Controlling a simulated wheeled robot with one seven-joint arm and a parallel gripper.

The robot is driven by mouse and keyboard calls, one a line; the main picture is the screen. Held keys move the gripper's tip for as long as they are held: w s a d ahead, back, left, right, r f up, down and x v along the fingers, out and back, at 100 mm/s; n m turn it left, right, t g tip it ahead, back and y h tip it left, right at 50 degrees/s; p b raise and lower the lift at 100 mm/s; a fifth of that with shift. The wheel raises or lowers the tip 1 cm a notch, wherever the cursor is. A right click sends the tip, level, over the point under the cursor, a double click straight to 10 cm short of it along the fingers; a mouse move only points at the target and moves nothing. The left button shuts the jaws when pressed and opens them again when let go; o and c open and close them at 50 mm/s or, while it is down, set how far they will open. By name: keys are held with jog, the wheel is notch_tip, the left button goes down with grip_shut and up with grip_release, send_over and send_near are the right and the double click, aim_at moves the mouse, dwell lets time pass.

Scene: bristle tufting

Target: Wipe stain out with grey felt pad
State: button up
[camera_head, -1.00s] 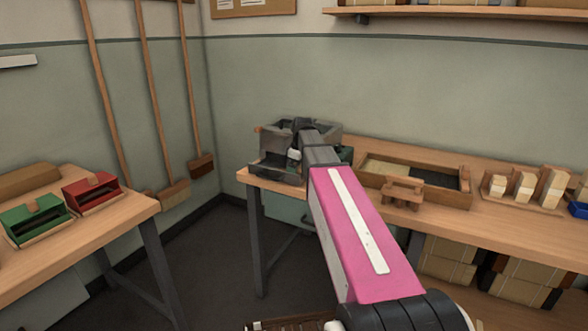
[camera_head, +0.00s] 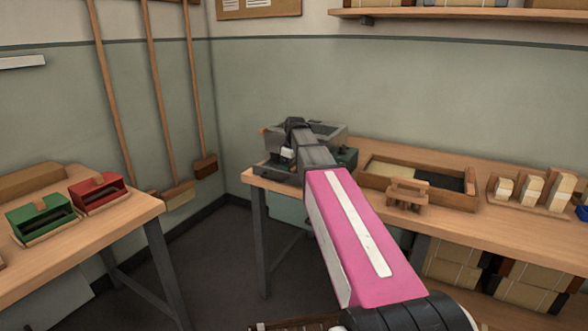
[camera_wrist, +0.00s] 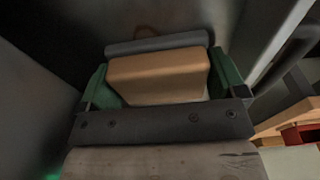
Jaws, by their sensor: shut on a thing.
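My gripper (camera_wrist: 160,82) has green fingers in the wrist view, shut on the sides of the grey felt pad (camera_wrist: 158,44). The pad shows as a grey strip at the far edge of a tan wooden block. Ahead of it is a dark grey surface with a faint brownish curved mark (camera_wrist: 150,14), which may be the stain; the pad hides part of that area. Whether the pad touches the surface cannot be told. In the head view my arm reaches to the grey machine (camera_head: 327,130) on the back bench, and my gripper is mostly hidden there.
Grey walls stand close on both sides in the wrist view. On the back bench (camera_head: 450,225) are a wooden tray (camera_head: 465,203), a small wooden stand (camera_head: 407,193) and several pale blocks (camera_head: 531,189). Red (camera_head: 97,192) and green (camera_head: 40,217) boxes sit on the left table.

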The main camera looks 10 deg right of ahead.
jog(key=shift+w+a, duration=0.85)
jog(key=shift+a, duration=0.25)
jog(key=shift+w+a, duration=0.85)
jog(key=shift+a, duration=0.25)
jog(key=shift+r, duration=0.1)
jog(key=shift+r, duration=2.95)
jog(key=shift+r, duration=0.1)
notch_tip(320, 180, up, 3)
jog(key=shift+f, duration=0.1)
jog(key=shift+s+d, duration=0.15)
